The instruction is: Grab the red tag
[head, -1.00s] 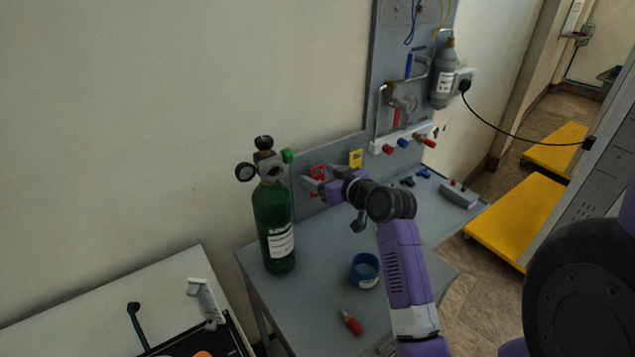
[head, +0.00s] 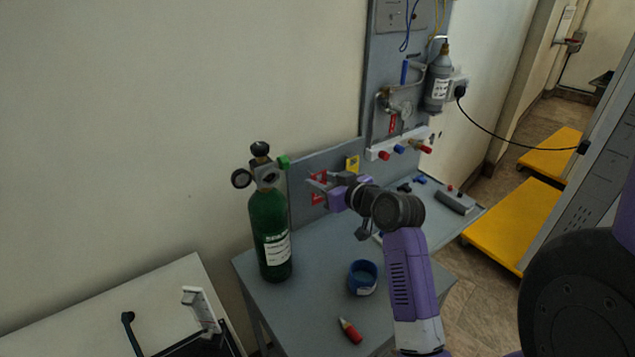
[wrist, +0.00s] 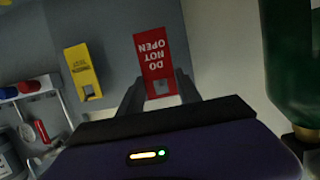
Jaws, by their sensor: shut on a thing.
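The red tag (wrist: 153,60) hangs against the grey panel in the wrist view and reads DO NOT OPEN, upside down in that picture. Its lower part lies between the two fingers of my gripper (wrist: 161,88), which are shut on it. In the head view the red tag (head: 319,176) shows above and below my gripper (head: 317,186), whose fingers cross its middle. I cannot tell whether the tag touches the panel.
A yellow tag (head: 352,164) is on the panel beside the red one. A green oxygen cylinder (head: 268,235) stands close on the left. A blue round container (head: 362,278) and a red-tipped tube (head: 350,331) are on the grey table (head: 315,295).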

